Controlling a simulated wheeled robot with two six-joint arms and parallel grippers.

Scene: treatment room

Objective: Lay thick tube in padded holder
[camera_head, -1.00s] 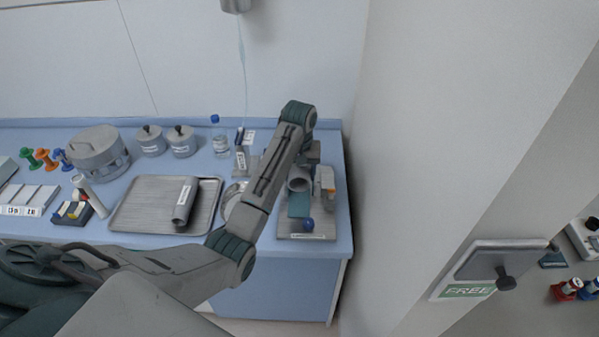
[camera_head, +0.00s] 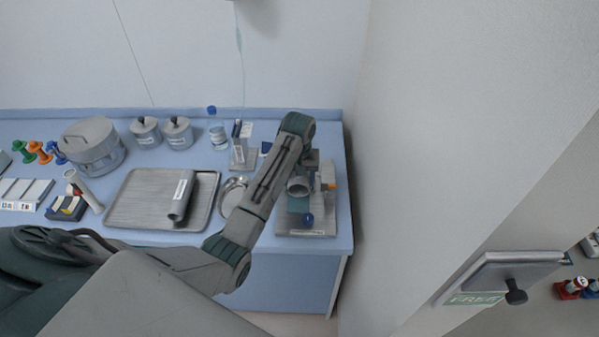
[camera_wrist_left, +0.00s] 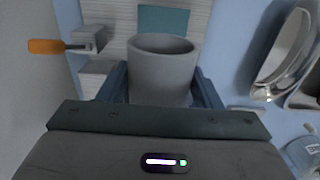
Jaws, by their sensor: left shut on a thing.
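My left gripper (camera_wrist_left: 162,88) is shut on a thick grey hollow tube (camera_wrist_left: 160,68), with a finger on each side of it. The padded holder has a teal pad (camera_head: 299,204) on a grey base (camera_head: 325,224) at the right end of the counter. The tube is over the holder and hides part of the pad. The pad (camera_wrist_left: 163,20) also shows beyond the tube in the left wrist view. I cannot tell whether tube and pad touch. My right gripper is not in view.
A round metal dish (camera_head: 234,196) and a tray (camera_head: 130,207) with a labelled grey piece (camera_head: 179,196) are left of my forearm. A wall stands close on the right.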

